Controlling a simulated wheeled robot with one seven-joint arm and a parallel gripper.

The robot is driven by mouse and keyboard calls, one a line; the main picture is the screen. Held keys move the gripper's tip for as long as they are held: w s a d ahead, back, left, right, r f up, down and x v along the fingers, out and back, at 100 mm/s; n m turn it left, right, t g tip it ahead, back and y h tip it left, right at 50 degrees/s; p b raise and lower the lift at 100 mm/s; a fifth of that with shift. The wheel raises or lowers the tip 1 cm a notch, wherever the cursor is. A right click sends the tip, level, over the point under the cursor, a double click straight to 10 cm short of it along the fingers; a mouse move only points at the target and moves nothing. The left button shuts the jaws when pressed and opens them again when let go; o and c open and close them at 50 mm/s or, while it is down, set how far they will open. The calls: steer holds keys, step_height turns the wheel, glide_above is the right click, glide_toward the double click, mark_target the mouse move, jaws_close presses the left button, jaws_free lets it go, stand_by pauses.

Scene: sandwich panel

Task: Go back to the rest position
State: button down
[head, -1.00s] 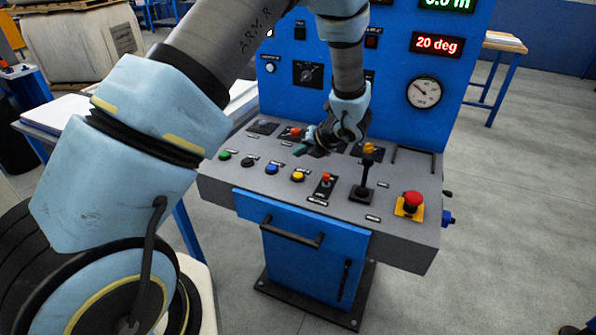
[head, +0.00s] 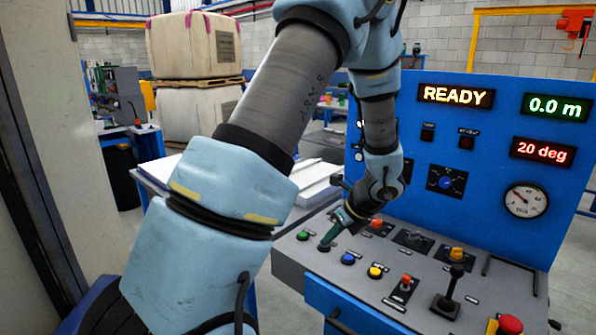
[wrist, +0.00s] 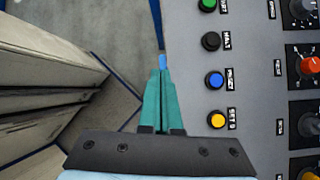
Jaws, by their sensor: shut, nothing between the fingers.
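My gripper (head: 325,244) is over the left part of the control panel in the head view, near the row of round push buttons. In the wrist view its green fingers (wrist: 161,95) are together with nothing between them. They point along the panel's left edge, beside the black button (wrist: 211,41), the blue button (wrist: 214,80) and the yellow button (wrist: 216,119). The grey console (head: 424,264) carries these controls. Whether the fingertips touch the panel cannot be told.
The blue upright panel (head: 480,150) with READY (head: 455,95), 0.0 m and 20 deg displays stands behind the console. A joystick (head: 449,289) and a red emergency button (head: 509,325) rise at the front right. A table with white sheets (head: 318,180) is behind my arm.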

steer(key=s+a+r+n+g+h, duration=0.1)
steer(key=s+a+r+n, duration=0.2)
steer(key=n, duration=0.6)
steer(key=s+a+r+n+h, duration=0.2)
steer(key=s+a+n, duration=0.2)
steer(key=a+n, duration=0.3)
steer(key=s+a+r+n+g+h, duration=0.1)
steer(key=s+a+r+n+h, duration=0.1)
steer(key=a+n, duration=0.4)
steer(key=shift+s+r+n+g, duration=0.3)
steer(key=shift+s+r+n, duration=0.75)
steer(key=shift+n, duration=1.65)
steer(key=shift+s+a+f, duration=0.1)
steer(key=shift+s+f, duration=0.05)
steer(key=shift+f, duration=0.05)
